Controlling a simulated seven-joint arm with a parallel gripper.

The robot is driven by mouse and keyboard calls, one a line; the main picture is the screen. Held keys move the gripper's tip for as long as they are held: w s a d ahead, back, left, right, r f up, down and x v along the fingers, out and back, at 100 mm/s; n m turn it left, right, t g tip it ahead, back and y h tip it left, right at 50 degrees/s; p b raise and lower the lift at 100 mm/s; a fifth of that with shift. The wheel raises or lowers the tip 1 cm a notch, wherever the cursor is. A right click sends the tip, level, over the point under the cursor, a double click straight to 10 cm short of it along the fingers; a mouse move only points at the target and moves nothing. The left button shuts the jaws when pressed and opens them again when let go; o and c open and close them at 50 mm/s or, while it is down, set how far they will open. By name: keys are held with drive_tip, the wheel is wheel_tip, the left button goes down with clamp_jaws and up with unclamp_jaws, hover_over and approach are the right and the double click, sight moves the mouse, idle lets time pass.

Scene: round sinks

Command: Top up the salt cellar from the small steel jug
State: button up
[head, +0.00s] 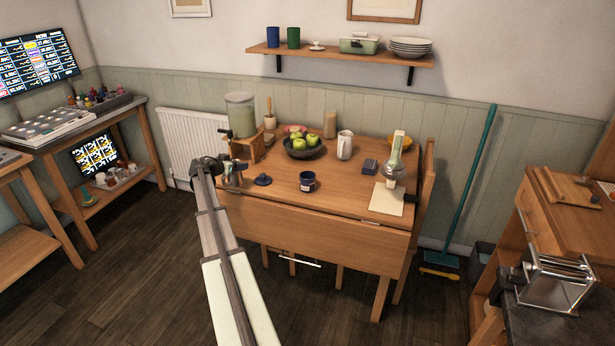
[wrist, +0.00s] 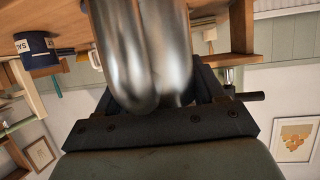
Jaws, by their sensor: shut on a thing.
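The small steel jug (wrist: 150,45) fills the upper middle of the wrist view, close to the camera. My gripper (wrist: 158,100) is shut on it. In the head view my gripper (head: 221,170) is at the table's left edge, and the jug (head: 233,179) shows as a small shiny patch, partly hidden. The salt cellar (head: 307,181) is a dark blue pot standing open and upright near the table's front, to the right of my gripper. It also shows inverted in the wrist view (wrist: 35,52), with a pale label. A dark blue lid (head: 263,180) lies between them. The jug's contents are hidden.
A bowl of green apples (head: 303,153), a white jug (head: 345,145) and a dark box (head: 369,167) stand farther back.

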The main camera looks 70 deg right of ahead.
drive_tip(key=s+d+f+m+g+y, duration=0.1)
drive_tip(key=s+d+m+g+y, duration=0.25)
drive_tip(key=s, duration=0.55)
drive_tip(key=m+g+y, duration=0.3)
drive_tip(key=m+g, duration=0.3)
approach(300, 176)
drive_tip(key=shift+t+x, duration=0.25)
drive_tip(key=shift+x, duration=0.9)
drive_tip(key=shift+s+r, duration=0.15)
drive_tip(key=shift+s, duration=0.1)
drive_tip(key=shift+s+d+t+y, duration=0.3)
drive_tip(key=shift+s+t, duration=0.15)
drive_tip(key=shift+t, duration=0.15)
drive_tip(key=shift+s+d+t+y, duration=0.3)
drive_tip(key=shift+s+t, duration=0.15)
drive_tip(key=shift+t, duration=0.15)
drive_tip(key=shift+s+d+f+t+y, duration=0.1)
drive_tip(key=shift+s+d+t+y, duration=0.3)
drive_tip(key=shift+s+t, duration=0.15)
drive_tip(key=shift+s+d+f+t+y, duration=0.15)
drive_tip(key=shift+s+d+t+y, duration=0.2)
drive_tip(key=shift+t, duration=0.3)
drive_tip(key=r+t+y, duration=0.1)
drive_tip(key=s+t, duration=0.1)
drive_tip(key=shift+s+d+r+t+y, duration=0.3)
drive_tip(key=shift+d+r+t+y, duration=0.05)
drive_tip(key=shift+r+t+y, duration=0.05)
